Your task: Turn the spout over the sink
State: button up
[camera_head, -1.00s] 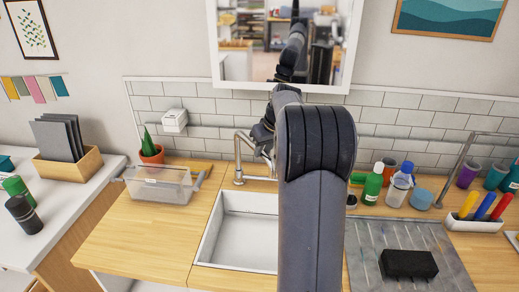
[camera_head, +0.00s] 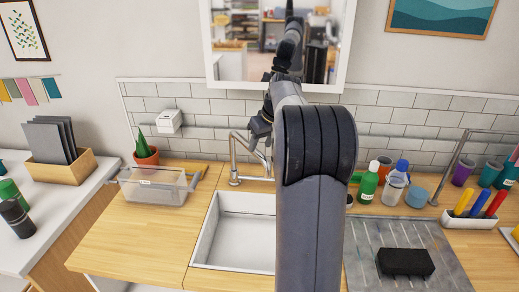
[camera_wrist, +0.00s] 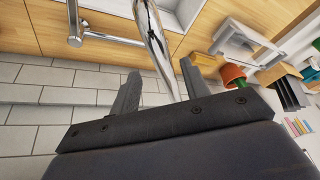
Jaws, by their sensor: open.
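The faucet's base and a side bar (camera_wrist: 105,38) show to the left there.
A clear bin (camera_head: 158,188) and a potted cactus (camera_head: 146,156) stand left of the sink. Bottles and cups (camera_head: 369,182) stand at the right, behind a draining board (camera_head: 430,235) with a black block (camera_head: 405,262). The tiled wall (camera_head: 200,130) is close behind the faucet.

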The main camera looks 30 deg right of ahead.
aim_at(257, 151)
jog(key=v, duration=0.8)
jog(key=shift+b, duration=0.35)
jog(key=shift+f, duration=0.15)
jog(key=p+x, duration=0.1)
jog(key=x, duration=0.9)
jog(key=shift+w+f+p, duration=0.1)
jog(key=shift+f+p, duration=0.1)
jog(key=shift+p, duration=0.1)
jog(key=shift+w+a+f, duration=0.1)
jog(key=shift+a+f, duration=0.05)
jog(key=shift+a, duration=0.3)
jog(key=shift+d, duration=0.1)
